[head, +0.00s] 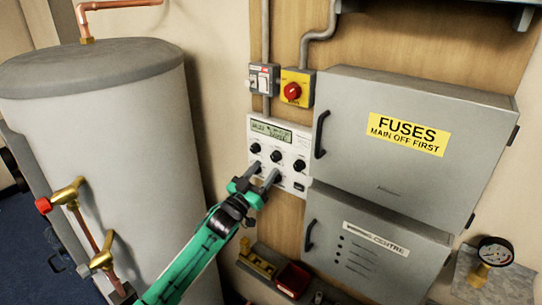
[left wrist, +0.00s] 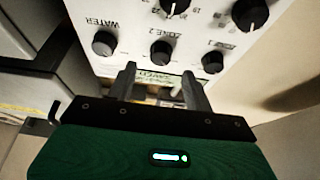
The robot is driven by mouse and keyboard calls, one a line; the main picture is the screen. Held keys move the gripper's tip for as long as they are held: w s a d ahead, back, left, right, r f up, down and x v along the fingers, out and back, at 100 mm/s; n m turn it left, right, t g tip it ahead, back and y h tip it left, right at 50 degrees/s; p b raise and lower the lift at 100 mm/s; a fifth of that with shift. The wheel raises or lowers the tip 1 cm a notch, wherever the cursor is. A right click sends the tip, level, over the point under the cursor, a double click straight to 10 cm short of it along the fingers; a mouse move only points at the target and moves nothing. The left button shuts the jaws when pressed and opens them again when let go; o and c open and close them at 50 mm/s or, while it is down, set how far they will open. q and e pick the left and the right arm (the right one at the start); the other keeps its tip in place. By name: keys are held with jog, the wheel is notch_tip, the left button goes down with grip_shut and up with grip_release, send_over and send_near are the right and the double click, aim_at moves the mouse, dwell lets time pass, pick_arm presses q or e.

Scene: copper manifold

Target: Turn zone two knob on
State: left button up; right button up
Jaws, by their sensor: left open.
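A white control panel (head: 297,137) with a green display hangs on the wooden wall. The zone two knob (head: 276,156) is the black middle knob of the row under the display. The left wrist view sees the panel upside down, with the zone two knob (left wrist: 162,52) between the water knob (left wrist: 104,43) and the zone one knob (left wrist: 212,62). I cannot tell the knob's setting. My left gripper (head: 263,174) is open and empty, with its fingers pointing at the panel just below the knob in the head view. The fingers hide part of the lower dials. My right gripper is not in view.
A grey fuse box (head: 365,110) juts out right of the panel, above another grey cabinet (head: 345,265). A yellow switch with a red knob (head: 292,91) sits above the panel. A large tank (head: 95,120) stands at left; a gauge (head: 495,251) is at right.

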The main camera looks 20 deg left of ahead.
aim_at(274, 158)
pick_arm(q)
jog(key=shift+p+x, duration=0.7)
jog(key=shift+x, duration=1.5)
jog(key=c, duration=1)
